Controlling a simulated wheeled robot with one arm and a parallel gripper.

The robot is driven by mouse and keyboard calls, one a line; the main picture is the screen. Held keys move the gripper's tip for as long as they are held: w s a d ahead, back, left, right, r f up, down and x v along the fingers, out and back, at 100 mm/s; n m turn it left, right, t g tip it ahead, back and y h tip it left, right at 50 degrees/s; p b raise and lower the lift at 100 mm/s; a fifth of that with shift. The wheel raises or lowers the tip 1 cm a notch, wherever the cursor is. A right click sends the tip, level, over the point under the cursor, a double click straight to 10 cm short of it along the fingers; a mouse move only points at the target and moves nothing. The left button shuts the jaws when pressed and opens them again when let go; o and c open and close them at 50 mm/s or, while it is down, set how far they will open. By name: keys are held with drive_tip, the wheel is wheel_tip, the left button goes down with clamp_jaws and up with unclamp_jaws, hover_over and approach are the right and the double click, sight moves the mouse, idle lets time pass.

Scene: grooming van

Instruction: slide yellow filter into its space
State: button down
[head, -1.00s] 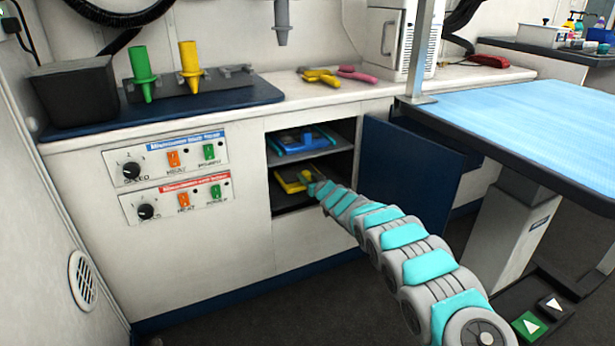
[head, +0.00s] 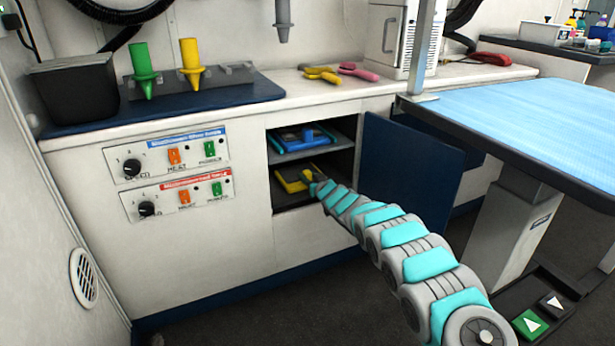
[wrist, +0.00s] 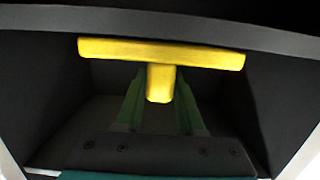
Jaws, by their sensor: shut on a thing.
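The yellow filter (head: 293,180) is in the lower compartment of the open cabinet, under the middle shelf. In the wrist view its yellow front bar (wrist: 205,55) runs across the picture just below a shelf edge, with a short handle (wrist: 160,88) pointing toward me. My gripper (wrist: 160,100) is shut on this handle, its two green fingers on either side. In the head view my gripper (head: 312,178) reaches into the compartment from the right. How deep the filter sits is hard to tell.
A blue filter (head: 303,138) lies on the upper shelf (head: 318,149). The cabinet's dark blue door (head: 405,165) stands open at the right, close beside my arm. A blue-topped table (head: 530,110) is farther right. Control panels (head: 175,170) are left of the opening.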

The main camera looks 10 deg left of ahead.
drive_tip(key=shift+c, duration=2.2)
unclamp_jaws()
